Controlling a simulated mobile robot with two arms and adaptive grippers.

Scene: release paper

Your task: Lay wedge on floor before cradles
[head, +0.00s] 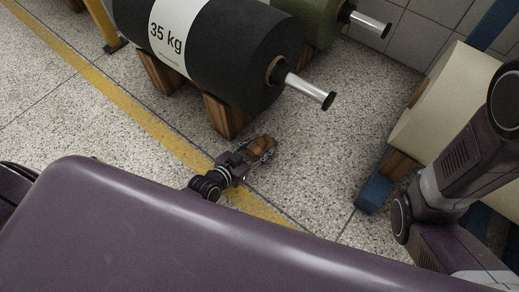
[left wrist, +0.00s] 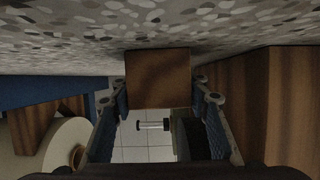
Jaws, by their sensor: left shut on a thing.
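A brown wooden wedge (head: 261,147) is between the fingers of my left gripper (head: 257,152), which is shut on it. In the left wrist view the wedge (left wrist: 158,78) sits between both fingertips, its edge close to the speckled floor; I cannot tell whether it touches. The wooden cradles (head: 222,115) stand under a black roll (head: 235,45) labelled 35 kg. The wedge is just in front and to the right of the nearer cradle, apart from it. In the left wrist view the cradle's wood (left wrist: 295,105) fills the right side. My right gripper is out of view.
A yellow floor line (head: 130,98) runs past the cradles. A green roll (head: 318,18) lies behind the black one. A cream roll (head: 435,100) on a blue-ended support (head: 374,193) stands at the right. Floor between the rolls is clear.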

